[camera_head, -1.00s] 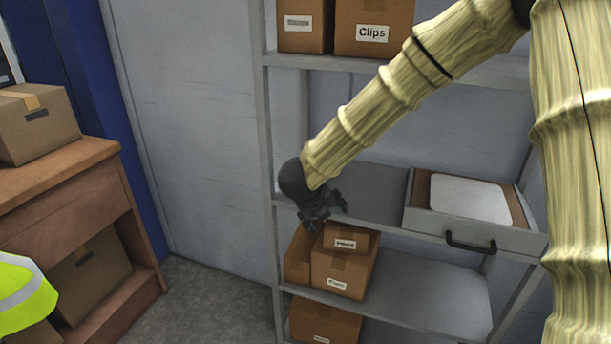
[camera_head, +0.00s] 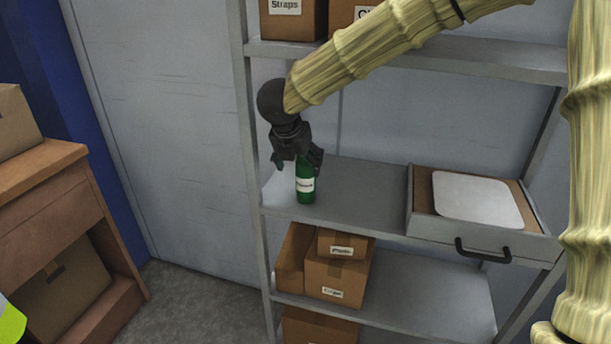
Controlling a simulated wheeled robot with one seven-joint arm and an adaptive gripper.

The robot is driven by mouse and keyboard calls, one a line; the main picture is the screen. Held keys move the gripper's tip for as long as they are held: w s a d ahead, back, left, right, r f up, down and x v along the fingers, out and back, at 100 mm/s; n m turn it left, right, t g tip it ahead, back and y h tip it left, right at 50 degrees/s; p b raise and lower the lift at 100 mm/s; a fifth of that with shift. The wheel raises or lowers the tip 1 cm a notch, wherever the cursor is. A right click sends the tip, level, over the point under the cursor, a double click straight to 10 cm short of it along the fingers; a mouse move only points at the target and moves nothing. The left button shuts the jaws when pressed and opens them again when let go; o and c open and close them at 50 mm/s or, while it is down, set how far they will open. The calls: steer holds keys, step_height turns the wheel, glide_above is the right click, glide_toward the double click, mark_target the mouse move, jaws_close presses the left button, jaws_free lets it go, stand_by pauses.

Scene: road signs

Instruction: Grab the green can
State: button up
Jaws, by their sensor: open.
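A green can (camera_head: 305,188) with a pale label stands upright on the left part of the middle shelf (camera_head: 360,200) of a grey rack. It looks tall and narrow, more like a bottle. Its top is partly hidden behind my gripper. My gripper (camera_head: 297,165) is dark and points down over the can's upper end, with its fingers apart. One finger shows at the left and one at the right of the can's top. I cannot tell whether either finger touches it.
A grey drawer box (camera_head: 485,240) with a black handle sits at the right of the same shelf. A wooden cabinet (camera_head: 40,190) stands at the left. The shelf between can and drawer is clear.

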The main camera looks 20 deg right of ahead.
mark_target(306, 182)
steer(key=shift+w+d+f+p, duration=0.25)
steer(key=shift+d+f+p, duration=0.1)
steer(key=shift+d+f, duration=0.15)
steer(key=p+x, duration=0.1)
steer(key=x, duration=0.3)
steer(key=shift+d, duration=0.25)
steer(key=shift+r, duration=0.1)
steer(key=c, duration=1.4)
steer(key=shift+c, duration=0.2)
